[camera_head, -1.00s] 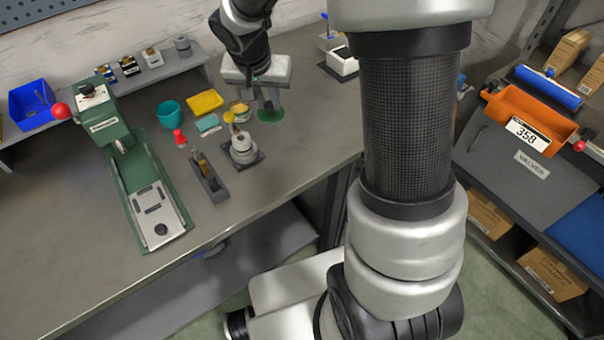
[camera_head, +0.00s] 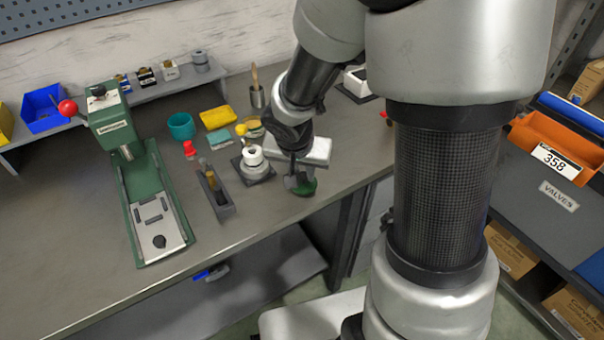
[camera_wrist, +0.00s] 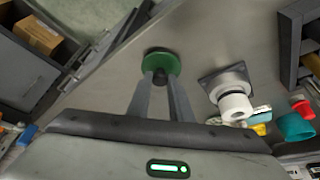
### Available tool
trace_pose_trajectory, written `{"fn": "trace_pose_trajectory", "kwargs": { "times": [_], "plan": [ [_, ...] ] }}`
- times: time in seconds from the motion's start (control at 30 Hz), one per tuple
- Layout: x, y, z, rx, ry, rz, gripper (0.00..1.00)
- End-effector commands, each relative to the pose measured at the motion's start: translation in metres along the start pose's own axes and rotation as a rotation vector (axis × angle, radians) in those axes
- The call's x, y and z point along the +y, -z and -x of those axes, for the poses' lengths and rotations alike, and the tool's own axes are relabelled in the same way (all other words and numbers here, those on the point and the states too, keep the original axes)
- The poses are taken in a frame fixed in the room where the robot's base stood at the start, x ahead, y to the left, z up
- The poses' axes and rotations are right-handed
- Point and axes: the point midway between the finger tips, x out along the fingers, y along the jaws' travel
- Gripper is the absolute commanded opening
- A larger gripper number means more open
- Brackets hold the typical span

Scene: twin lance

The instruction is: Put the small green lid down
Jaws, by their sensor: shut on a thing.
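The small green lid (camera_head: 307,189) is a round disc with a dark knob. My gripper (camera_head: 295,181) is shut on its knob, near the front right edge of the workbench (camera_head: 285,210). In the wrist view, the lid (camera_wrist: 162,61) shows flat beyond the fingertips of my gripper (camera_wrist: 160,82). I cannot tell whether the lid touches the bench or hangs a little above it. In the head view, my gripper partly hides it.
Left of the lid stands a white roll on a square base (camera_head: 252,158), then a narrow grey tray (camera_head: 216,196). A green press (camera_head: 145,190) stands left. Bench between tray and press is clear.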

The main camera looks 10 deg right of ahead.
Motion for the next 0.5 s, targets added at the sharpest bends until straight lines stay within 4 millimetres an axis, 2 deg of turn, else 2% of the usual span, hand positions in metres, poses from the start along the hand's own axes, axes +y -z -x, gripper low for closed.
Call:
{"fn": "trace_pose_trajectory", "kwargs": {
  "times": [0.43, 0.47, 0.5],
  "plan": [
    [-0.0003, -0.0023, -0.0068, 0.001, 0.001, -0.001, 0.00],
    [-0.0003, -0.0021, -0.0063, 0.001, 0.001, -0.001, 0.21],
    [-0.0002, -0.0016, -0.0052, 0.001, 0.001, -0.001, 0.27]
  ]
}}
